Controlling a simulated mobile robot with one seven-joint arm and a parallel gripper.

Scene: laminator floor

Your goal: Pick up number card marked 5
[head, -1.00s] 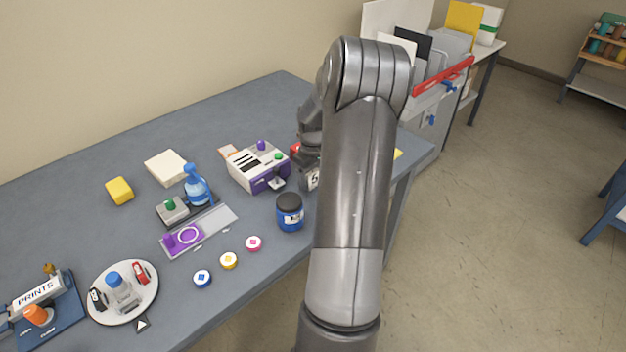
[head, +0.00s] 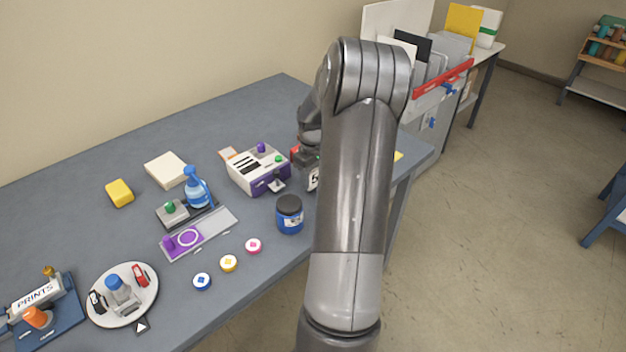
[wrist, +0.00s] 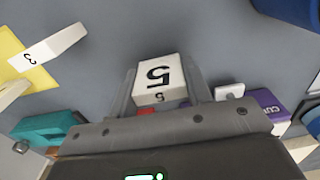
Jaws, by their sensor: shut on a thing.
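The white number card marked 5 (wrist: 158,72) is a thick block with a black 5 on its faces. In the wrist view it sits between the two fingers of my gripper (wrist: 162,88), which is shut on it. In the head view only a sliver of the card (head: 313,179) shows at the left edge of my arm, right of the purple and white machine. My arm hides most of the gripper there. I cannot tell whether the card is clear of the table.
A card marked 3 (wrist: 48,52) and a yellow piece (wrist: 22,62) lie at the wrist view's left. A teal object (wrist: 48,128) is below them. The purple and white machine (head: 257,170) and a blue jar (head: 289,214) stand close by.

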